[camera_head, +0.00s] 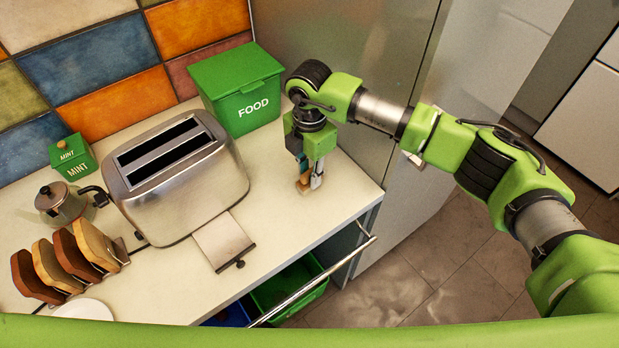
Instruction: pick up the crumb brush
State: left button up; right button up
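My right gripper (311,180) points down at the brush. One grey finger shows on the brush's right side; the other finger is hidden or blends with the brush. A dark teal piece shows above the brown part. I cannot tell whether the fingers are closed on the brush or whether it touches the counter. My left gripper is not in view.
A steel toaster (190,190) with its crumb tray (222,240) pulled out stands left of the brush. A green FOOD bin (240,90) is behind. A toast rack (65,262), small pot (62,203) and MINT tin (73,157) are at left. An open drawer with a rail (310,283) is below.

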grip_shut()
jog(key=shift+r+b, duration=0.55)
jog(key=shift+b, duration=0.1)
jog(key=s+a+r+b, duration=0.6)
jog(key=s+r, duration=0.6)
jog(key=shift+s+b, duration=0.3)
jog(key=shift+a, duration=0.1)
